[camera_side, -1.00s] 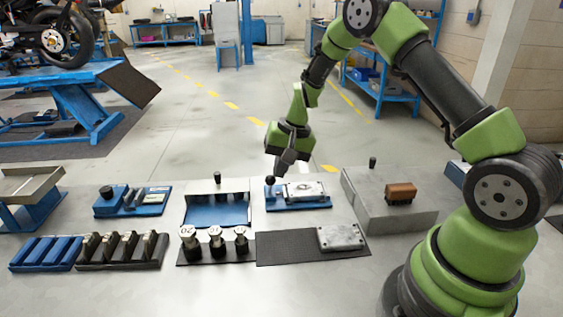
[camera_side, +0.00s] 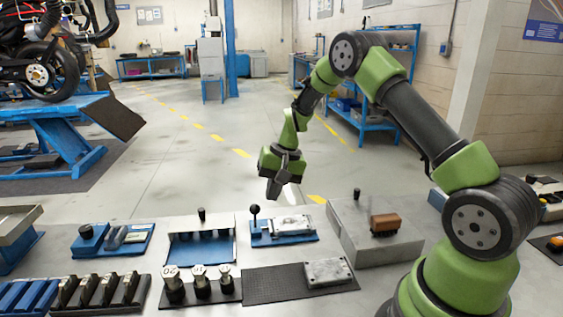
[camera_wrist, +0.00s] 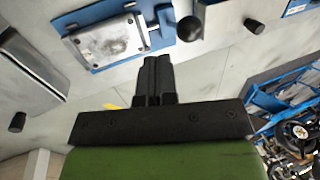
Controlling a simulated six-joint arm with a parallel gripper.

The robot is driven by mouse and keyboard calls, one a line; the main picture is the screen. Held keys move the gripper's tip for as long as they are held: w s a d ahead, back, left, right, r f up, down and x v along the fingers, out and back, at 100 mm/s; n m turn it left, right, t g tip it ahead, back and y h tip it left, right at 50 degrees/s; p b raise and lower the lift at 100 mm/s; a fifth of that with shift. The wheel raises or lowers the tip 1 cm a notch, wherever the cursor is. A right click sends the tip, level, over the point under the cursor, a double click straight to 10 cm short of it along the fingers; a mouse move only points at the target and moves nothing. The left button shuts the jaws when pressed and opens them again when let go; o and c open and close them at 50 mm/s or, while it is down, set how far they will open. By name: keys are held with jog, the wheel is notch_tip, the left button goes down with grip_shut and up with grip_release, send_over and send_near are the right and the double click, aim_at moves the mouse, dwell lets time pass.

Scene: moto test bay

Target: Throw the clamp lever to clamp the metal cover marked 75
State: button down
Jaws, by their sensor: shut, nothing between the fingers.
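A light metal cover (camera_side: 291,224) lies on a blue clamp fixture (camera_side: 308,239); its marking is not legible. The black ball knob of the clamp lever (camera_side: 254,209) stands up at the fixture's left end. My gripper (camera_side: 272,195) is shut and empty, pointing down above the fixture, slightly right of the knob and apart from it. In the wrist view, the shut fingers (camera_wrist: 157,62) appear below the ball knob (camera_wrist: 190,28), with the metal cover (camera_wrist: 105,41) to their upper left. A second metal cover (camera_side: 328,271) lies on a black mat (camera_side: 275,287).
A grey box (camera_side: 345,240) with a black knob and a brown block (camera_side: 397,224) is on the right. A metal-topped blue station (camera_side: 190,225) is on the left. Several numbered black-and-silver pieces (camera_side: 199,282) stand in front of it.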

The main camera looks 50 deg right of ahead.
jog(key=d+v, duration=0.1)
jog(key=v, duration=1)
notch_tip(320, 180, up, 3)
jog(key=g+h, duration=0.2)
jog(key=h, duration=0.1)
send_over(252, 205)
jog(key=w, duration=0.3)
jog(key=shift+s+d+f, duration=0.1)
jog(key=shift+s+f, duration=0.25)
jog(key=shift+f, duration=1.85)
jog(key=shift+s+d+f, duration=0.15)
jog(key=shift+s+f, duration=0.25)
jog(key=shift+f, duration=1.75)
jog(key=shift+s+d+f, duration=0.1)
jog(key=shift+s+f, duration=0.25)
jog(key=shift+f, duration=1.85)
jog(key=shift+s+a+f, duration=0.3)
jog(key=shift+s+a, duration=0.55)
jog(key=shift+s, duration=0.05)
jog(key=shift+w+d+r, duration=0.1)
jog(key=shift+w+d, duration=0.45)
